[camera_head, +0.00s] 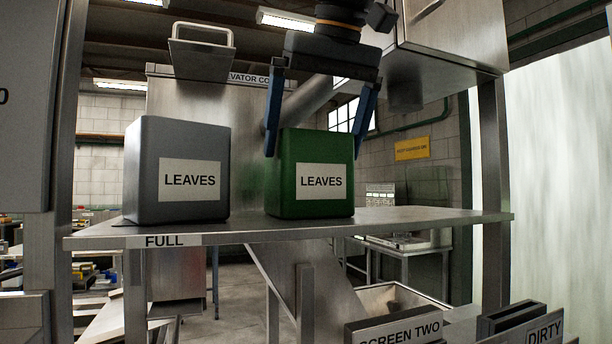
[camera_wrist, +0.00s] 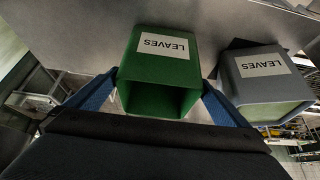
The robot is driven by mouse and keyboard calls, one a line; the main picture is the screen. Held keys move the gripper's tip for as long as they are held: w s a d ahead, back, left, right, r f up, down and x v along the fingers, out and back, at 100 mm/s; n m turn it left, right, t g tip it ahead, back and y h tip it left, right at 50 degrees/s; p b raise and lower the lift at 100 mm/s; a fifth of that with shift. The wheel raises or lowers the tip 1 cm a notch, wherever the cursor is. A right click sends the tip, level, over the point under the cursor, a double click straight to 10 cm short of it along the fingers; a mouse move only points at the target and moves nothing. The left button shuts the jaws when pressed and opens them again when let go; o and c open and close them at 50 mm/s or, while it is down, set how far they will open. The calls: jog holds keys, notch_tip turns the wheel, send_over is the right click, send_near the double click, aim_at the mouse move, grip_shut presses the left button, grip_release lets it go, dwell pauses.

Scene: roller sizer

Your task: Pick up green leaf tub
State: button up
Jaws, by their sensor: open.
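The green leaf tub (camera_head: 310,200) stands upright on the metal shelf (camera_head: 400,218), with a white LEAVES label on its front. My gripper (camera_head: 315,156) is open above it in the head view, one blue finger by its left edge and the other by its right edge. The wrist view shows the green tub (camera_wrist: 152,92) between the two spread fingers (camera_wrist: 155,90), its open top towards me. I cannot tell whether the fingers touch it.
A grey tub (camera_head: 176,208), also labelled LEAVES, stands left of the green one with a narrow gap between. The shelf edge carries a FULL label (camera_head: 165,241). Bins marked SCREEN TWO (camera_head: 399,333) and DIRTY (camera_head: 543,334) are below. The shelf's right part is clear.

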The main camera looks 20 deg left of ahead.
jog(key=shift+w+a, duration=0.25)
jog(key=shift+w, duration=0.1)
jog(key=shift+p+x, duration=0.6)
jog(key=shift+x, duration=2.1)
jog(key=shift+w+a+r, duration=0.15)
jog(key=c, duration=0.8)
jog(key=shift+c, duration=0.2)
jog(key=shift+r, duration=0.15)
